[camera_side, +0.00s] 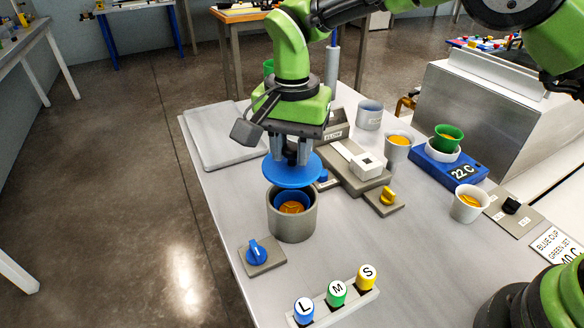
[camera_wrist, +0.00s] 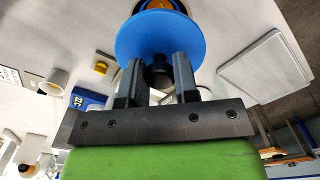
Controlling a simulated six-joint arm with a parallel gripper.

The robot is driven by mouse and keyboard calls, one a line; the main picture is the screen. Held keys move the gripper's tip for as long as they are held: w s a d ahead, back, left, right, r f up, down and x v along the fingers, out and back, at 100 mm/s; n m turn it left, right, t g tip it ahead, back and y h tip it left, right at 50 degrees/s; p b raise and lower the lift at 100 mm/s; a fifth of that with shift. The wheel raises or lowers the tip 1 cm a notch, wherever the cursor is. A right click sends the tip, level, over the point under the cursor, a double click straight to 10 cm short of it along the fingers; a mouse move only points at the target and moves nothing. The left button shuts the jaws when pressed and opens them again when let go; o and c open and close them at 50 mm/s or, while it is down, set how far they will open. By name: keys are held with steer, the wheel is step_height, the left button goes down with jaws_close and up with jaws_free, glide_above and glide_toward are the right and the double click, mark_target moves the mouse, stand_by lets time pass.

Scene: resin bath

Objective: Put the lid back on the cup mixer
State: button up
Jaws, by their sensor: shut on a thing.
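The lid is a blue disc (camera_side: 292,171) with a dark knob, and it also shows in the wrist view (camera_wrist: 160,38). My gripper (camera_side: 291,158) is shut on the lid's knob, which shows between the fingers in the wrist view (camera_wrist: 158,80). The lid hangs roughly level just above the cup mixer, a grey cylinder (camera_side: 292,223). A gap shows between lid and mixer rim. Inside the mixer sits a blue cup (camera_side: 285,207) with orange contents (camera_side: 292,208). The lid hides part of the mixer's opening in the wrist view.
A blue-knob dial (camera_side: 257,252) stands in front of the mixer, and a rack of L, M, S bottles (camera_side: 336,296) is nearer. A grey device (camera_side: 354,165) and yellow knob (camera_side: 388,196) stand right. Cups and a blue 22 C unit (camera_side: 456,168) are farther right. A flat grey board (camera_side: 222,138) lies left.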

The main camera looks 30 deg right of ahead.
mark_target(292, 164)
steer(key=shift+f, duration=1.85)
steer(key=shift+f, duration=0.2)
steer(key=shift+f, duration=0.4)
steer(key=o, duration=0.9)
steer(key=shift+o, duration=0.2)
step_height(292, 164, up, 12)
steer(key=shift+r, duration=0.65)
